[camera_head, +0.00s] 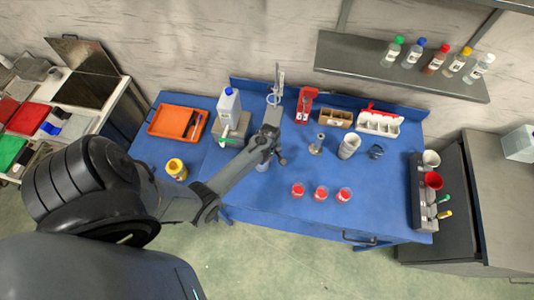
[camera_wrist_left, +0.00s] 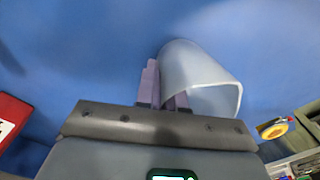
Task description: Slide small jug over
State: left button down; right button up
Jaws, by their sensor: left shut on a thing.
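A pale, translucent small jug (camera_wrist_left: 203,78) shows in the left wrist view, lying tilted across the picture with its open mouth toward the lower right. My left gripper (camera_wrist_left: 165,95) is shut on its wall near the left end. In the head view my left gripper (camera_head: 266,154) is over the blue table, left of its middle, and the jug's pale body (camera_head: 262,166) shows only partly beneath it. I cannot tell whether the jug touches the table. My right gripper is in neither view.
Three red-topped jars (camera_head: 321,193) stand near the blue table's (camera_head: 385,200) front edge. A white cup (camera_head: 349,146) and a metal stand (camera_head: 316,146) are to the right. A white bottle (camera_head: 229,107) and an orange tray (camera_head: 177,122) are at left. The right middle is clear.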

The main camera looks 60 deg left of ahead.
pick_arm(q)
jog(key=c, duration=1.2)
grip_release()
jog(key=shift+o, duration=0.2)
notch_tip(320, 180, up, 11)
jog(key=shift+w, duration=0.15)
jog(key=shift+f, duration=0.1)
